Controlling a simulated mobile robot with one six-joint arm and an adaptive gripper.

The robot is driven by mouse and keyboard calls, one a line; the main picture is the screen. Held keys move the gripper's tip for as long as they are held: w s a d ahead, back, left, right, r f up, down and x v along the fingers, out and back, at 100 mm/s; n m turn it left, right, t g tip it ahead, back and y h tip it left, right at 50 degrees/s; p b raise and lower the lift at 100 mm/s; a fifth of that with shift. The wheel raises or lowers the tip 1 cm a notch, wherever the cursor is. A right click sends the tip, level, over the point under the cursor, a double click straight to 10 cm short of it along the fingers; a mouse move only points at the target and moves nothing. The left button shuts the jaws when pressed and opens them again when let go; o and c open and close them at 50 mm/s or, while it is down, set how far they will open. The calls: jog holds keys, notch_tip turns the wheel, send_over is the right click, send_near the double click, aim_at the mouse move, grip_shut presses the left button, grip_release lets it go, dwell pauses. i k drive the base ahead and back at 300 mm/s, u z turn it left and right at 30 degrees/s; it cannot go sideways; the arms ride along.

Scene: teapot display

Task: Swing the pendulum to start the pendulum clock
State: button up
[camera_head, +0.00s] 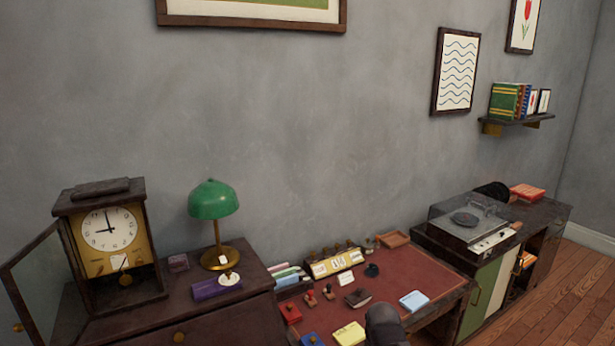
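The pendulum clock (105,240) stands at the left on a dark wooden cabinet. It has a dark wooden case, a brass-coloured front and a round white dial with black hands. Its glazed door (38,285) stands open, swung out to the left. My gripper's fingers are not in view.
A green lamp (214,200) and a purple box (217,287) stand right of the clock on the cabinet (230,325). A desk with a red top (400,279) holds stamps and papers. A record player (466,222) stands farther right.

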aim_at(126, 279)
jog(key=u, duration=1.4)
